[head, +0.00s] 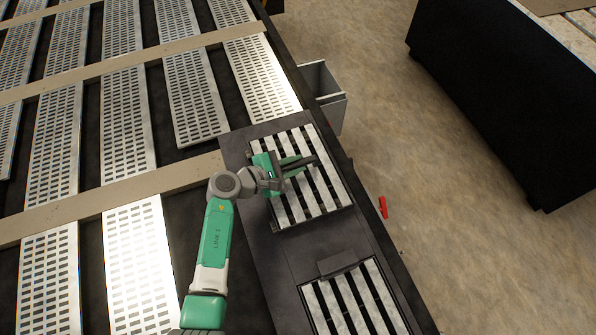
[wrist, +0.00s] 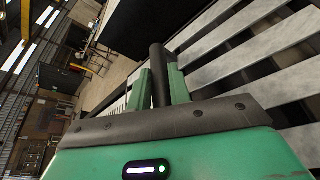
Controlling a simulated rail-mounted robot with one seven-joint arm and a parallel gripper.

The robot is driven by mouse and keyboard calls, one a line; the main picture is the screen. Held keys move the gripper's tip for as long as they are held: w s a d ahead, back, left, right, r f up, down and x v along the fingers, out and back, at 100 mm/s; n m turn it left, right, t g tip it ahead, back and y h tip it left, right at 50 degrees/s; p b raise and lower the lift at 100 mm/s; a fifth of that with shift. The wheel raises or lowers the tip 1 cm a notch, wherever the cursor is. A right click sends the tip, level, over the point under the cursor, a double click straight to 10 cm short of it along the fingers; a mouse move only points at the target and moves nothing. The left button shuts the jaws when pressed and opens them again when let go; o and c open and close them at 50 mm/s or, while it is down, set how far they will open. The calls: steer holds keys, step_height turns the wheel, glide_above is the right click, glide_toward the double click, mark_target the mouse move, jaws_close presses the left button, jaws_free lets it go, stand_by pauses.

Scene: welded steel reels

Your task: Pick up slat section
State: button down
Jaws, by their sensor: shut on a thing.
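The slat section (head: 327,193) is a panel of pale metal slats in a dark frame, at the middle of the head view. Its slats also fill the right of the wrist view (wrist: 250,62). My gripper (head: 301,166) is over this section, with its green fingers close above the slats. In the wrist view the fingers (wrist: 159,75) are shut on either side of a dark round bar (wrist: 157,58). The bar runs over the slats; where it joins the section is hidden. The section appears to lie within its dark surround.
A second slatted panel (head: 352,300) lies nearer, with a dark block (head: 344,263) at its edge. Long perforated strips (head: 132,255) lie to the left. A grey open bin (head: 323,90) stands beyond. A red object (head: 383,207) lies on the floor. A black bench (head: 490,90) stands at right.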

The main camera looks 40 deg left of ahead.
mark_target(294, 165)
stand_by(0.7)
step_height(294, 165, up, 10)
steer(key=shift+r+p, duration=0.15)
steer(key=shift+p, duration=1.05)
